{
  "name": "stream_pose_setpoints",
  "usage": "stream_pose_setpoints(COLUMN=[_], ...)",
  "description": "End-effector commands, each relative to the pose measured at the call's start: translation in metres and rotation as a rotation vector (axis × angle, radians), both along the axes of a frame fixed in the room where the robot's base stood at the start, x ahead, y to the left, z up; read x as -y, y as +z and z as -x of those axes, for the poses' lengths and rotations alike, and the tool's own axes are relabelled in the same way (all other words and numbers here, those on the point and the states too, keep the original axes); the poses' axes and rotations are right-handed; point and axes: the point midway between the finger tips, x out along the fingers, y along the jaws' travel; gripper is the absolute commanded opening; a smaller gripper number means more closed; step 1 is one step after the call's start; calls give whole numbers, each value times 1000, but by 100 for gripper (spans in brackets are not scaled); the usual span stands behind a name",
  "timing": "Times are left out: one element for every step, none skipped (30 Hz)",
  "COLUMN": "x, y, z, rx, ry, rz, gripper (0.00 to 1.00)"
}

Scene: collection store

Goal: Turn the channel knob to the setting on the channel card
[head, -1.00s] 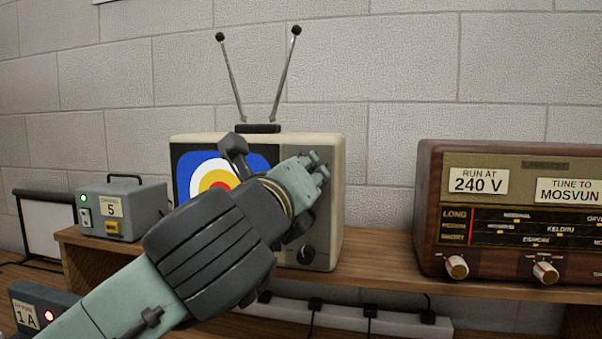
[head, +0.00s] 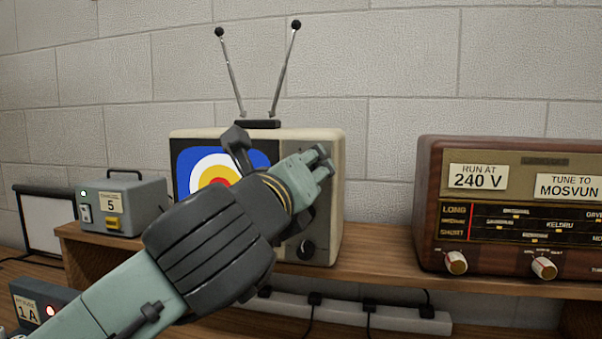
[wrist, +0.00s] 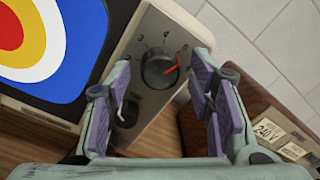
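The channel card (head: 111,205) is on a grey box left of the television (head: 338,200) and reads 5. In the wrist view the channel knob (wrist: 158,70) is a round dark knob on the grey panel, ringed by numbers. Its red pointer points right and slightly up, a little below the number at the upper right, which I cannot read surely. My gripper (head: 322,160) is in front of the upper panel and hides this knob in the head view. In the wrist view my gripper (wrist: 164,105) is open, its purple pads apart, with the knob beyond and between them.
A second dark knob (head: 305,249) sits lower on the panel. A wooden radio (head: 428,210) stands to the right on the same shelf (head: 375,265), with a gap between. Two antennae (head: 284,70) rise from the television. A box marked 1 A (head: 45,305) is at lower left.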

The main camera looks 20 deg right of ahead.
Motion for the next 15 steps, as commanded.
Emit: stream_pose_setpoints(x=[0,0,0,0,0,0,0,-1,-1,-2,-4,-7,-9,-12,-17], y=[0,0,0,0,0,0,0,0,0,0,0,0,0,0,0], z=[0,0,0,0,0,0,0,0,1,3,5,8,11,15,21], rx=[0,1,0,0,0,0,0,0,0,0,1,1,2,1,3], ry=[0,1,1,1,1,1,1,1,1,1,1,1,2,2,2], rz=[0,1,1,1,1,1,1,1,1,1,1,1,2,2,1], gripper=[50,50,50,50,50,50,50,50,50,50,50,50,50,50,50])
